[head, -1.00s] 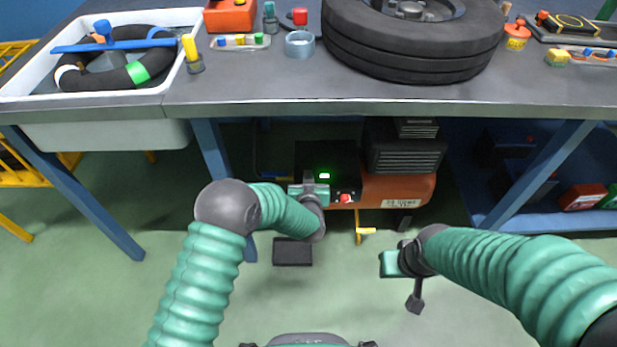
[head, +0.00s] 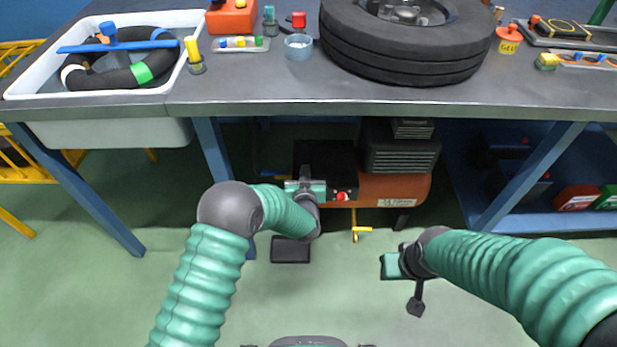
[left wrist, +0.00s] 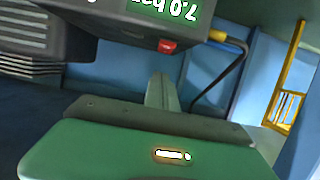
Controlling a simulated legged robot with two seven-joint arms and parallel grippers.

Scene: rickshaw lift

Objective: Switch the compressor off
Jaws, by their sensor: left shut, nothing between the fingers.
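The compressor (head: 395,188) has an orange tank and a dark box, and sits on the floor under the bench. A red button (head: 341,197) is on its front; in the left wrist view a red button (left wrist: 167,46) shows below upside-down lettering that reads about 7.0 bar. My left gripper (head: 306,175) is shut and empty in front of the dark box, just left of the button. In the left wrist view its fingers (left wrist: 161,90) point toward the compressor; contact cannot be told. My right gripper (head: 391,265) is low over the floor, apart from the compressor; its fingers are unclear.
The workbench (head: 260,95) overhangs the compressor, with a tyre (head: 400,55) and a white basin (head: 30,88) on top. Blue legs (head: 530,175) stand at both sides. A yellow handle (head: 361,230) hangs below the tank. A dark flat block (head: 291,250) lies on the floor.

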